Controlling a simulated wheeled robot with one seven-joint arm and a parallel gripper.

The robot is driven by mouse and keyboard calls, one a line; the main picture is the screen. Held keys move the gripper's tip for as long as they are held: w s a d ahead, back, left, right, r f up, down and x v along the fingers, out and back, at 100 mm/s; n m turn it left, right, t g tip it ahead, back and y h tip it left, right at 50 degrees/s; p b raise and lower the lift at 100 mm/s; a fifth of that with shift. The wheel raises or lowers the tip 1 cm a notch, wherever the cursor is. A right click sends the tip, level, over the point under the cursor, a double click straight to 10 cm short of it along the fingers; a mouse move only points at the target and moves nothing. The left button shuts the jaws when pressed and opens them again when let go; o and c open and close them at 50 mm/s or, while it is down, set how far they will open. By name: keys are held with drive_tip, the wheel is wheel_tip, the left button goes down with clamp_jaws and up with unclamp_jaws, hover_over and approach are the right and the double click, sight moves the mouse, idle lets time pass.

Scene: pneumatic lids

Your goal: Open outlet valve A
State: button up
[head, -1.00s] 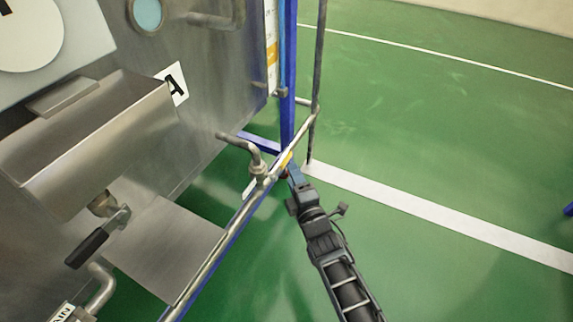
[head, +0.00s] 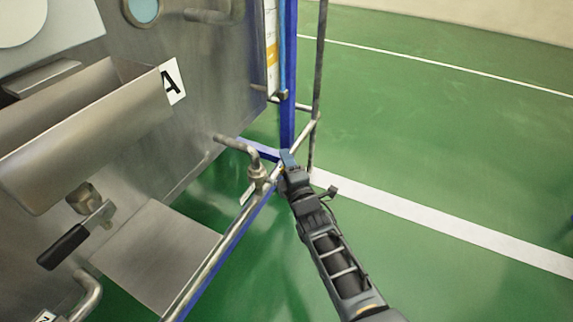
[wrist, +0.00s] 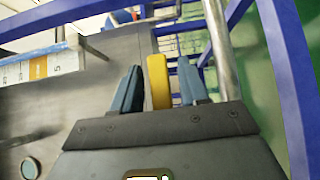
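The valve fitting (head: 257,174) sits on the bent outlet pipe (head: 232,142) coming out of the steel tank, below the label A (head: 172,82). My gripper (head: 289,160) is just right of this valve, near the blue frame post. In the wrist view, a yellow handle (wrist: 158,80) lies between the two blue-grey fingers of my gripper (wrist: 159,85). Narrow gaps seem to show on both sides of the handle, so the fingers look open around it. In the head view the handle is mostly hidden by my gripper.
A steel rail (head: 215,262) and blue post (head: 288,75) run close to my gripper. A black-handled valve (head: 66,245) is at the lower left, under a steel hopper (head: 90,130). The green floor (head: 450,130) to the right is clear.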

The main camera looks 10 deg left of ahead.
clamp_jaws()
idle(0.3)
